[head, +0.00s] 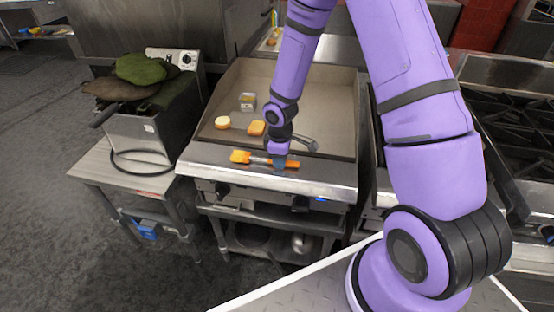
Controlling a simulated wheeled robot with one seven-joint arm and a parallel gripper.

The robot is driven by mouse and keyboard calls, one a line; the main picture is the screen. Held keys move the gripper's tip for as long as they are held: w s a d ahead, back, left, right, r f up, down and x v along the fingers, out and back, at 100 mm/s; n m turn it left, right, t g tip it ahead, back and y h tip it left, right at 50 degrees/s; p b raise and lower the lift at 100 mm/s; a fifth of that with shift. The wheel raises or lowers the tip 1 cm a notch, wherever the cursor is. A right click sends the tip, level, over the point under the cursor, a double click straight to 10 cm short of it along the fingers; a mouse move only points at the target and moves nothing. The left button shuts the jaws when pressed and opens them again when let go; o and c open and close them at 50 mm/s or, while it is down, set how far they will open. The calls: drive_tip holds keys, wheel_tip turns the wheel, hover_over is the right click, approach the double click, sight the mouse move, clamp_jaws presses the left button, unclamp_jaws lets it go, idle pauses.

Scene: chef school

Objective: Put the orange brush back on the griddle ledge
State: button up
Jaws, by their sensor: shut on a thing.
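The orange brush (242,157) lies crosswise along the steel front ledge (204,155) of the griddle, or just above it; I cannot tell whether it touches. Orange parts show on both sides of my gripper (279,162). My gripper points down over the ledge and is shut on the middle of the brush. The gripper hides the part of the brush it holds. The griddle plate (320,95) lies behind the ledge.
On the griddle plate are a round bun-like piece (222,123), an orange-brown square piece (257,128), a small clear container (248,102) and a dark metal utensil (306,143). A fryer (135,133) with cloths stands left; a burner range (520,120) stands right.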

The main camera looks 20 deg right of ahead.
drive_tip(key=shift+f, duration=0.1)
drive_tip(key=o, duration=0.9)
drive_tip(key=s+d+r+m+t+h, duration=0.1)
drive_tip(key=s+r+m, duration=0.15)
drive_tip(key=r, duration=0.85)
drive_tip(key=s+d+r+m+t, duration=0.1)
drive_tip(key=s+r, duration=0.3)
drive_tip(key=r, duration=0.6)
drive_tip(key=s+r+m+t+h, duration=0.1)
drive_tip(key=s+r+m, duration=0.15)
drive_tip(key=r, duration=0.85)
drive_tip(key=s+r+m, duration=0.1)
drive_tip(key=s+r, duration=0.2)
drive_tip(key=s, duration=0.2)
drive_tip(key=s+r+m+t+y, duration=0.1)
drive_tip(key=s+r+m, duration=0.1)
drive_tip(key=s, duration=0.4)
drive_tip(key=s+r+m+t+y, duration=0.1)
drive_tip(key=s+r, duration=0.3)
drive_tip(key=s, duration=0.2)
drive_tip(key=shift+s+d+m, duration=0.15)
drive_tip(key=shift+d+m, duration=0.2)
drive_tip(key=shift+m, duration=0.05)
